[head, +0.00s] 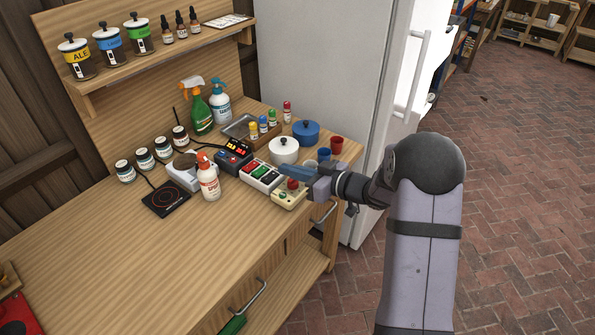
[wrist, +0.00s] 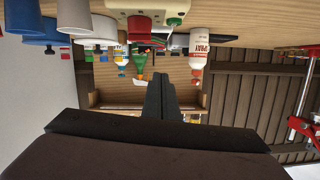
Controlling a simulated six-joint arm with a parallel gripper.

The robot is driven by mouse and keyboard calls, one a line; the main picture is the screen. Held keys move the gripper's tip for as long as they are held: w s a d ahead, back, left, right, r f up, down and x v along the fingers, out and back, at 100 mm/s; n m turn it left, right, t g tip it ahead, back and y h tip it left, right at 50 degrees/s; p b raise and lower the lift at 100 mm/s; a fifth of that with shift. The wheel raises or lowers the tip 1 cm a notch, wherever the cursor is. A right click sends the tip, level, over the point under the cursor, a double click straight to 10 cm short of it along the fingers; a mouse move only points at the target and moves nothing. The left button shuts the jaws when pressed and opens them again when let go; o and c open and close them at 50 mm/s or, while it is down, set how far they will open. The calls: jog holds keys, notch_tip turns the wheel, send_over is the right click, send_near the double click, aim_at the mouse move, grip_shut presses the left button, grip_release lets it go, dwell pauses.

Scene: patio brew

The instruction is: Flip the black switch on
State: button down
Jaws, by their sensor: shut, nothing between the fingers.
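My gripper (head: 290,170) is shut and empty, its bluish fingers level above the bench near its right front edge. In the wrist view the dark fingers (wrist: 160,84) lie together, with no gap seen. The fingertips are above or beside a white control panel (head: 248,180) with green, red and dark buttons. A cream box (head: 283,203) with a red knob (head: 292,184) sits just under my gripper. I cannot single out the black switch for sure; part of the panel and box is hidden by my gripper. Whether the fingers touch anything is unclear.
A blue box with a red display (head: 234,152), a white spray bottle (head: 208,182) and a black hot plate (head: 166,197) stand left of my gripper. The bench front (head: 150,260) is mostly clear.

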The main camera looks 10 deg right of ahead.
aim_at(273, 179)
jog(key=p+x, duration=0.1)
jog(key=x, duration=0.4)
jog(key=shift+a, duration=0.1)
jog(key=f, duration=0.2)
jog(key=p, duration=0.1)
jog(key=shift+w+a+f, duration=0.15)
jog(key=shift+a+f, duration=0.1)
jog(key=shift+f, duration=0.85)
jog(key=shift+a+f+b, duration=0.1)
jog(key=shift+f+b, duration=0.2)
jog(key=shift+f, duration=0.1)
jog(key=shift+s, duration=0.2)
jog(key=shift+r, duration=0.15)
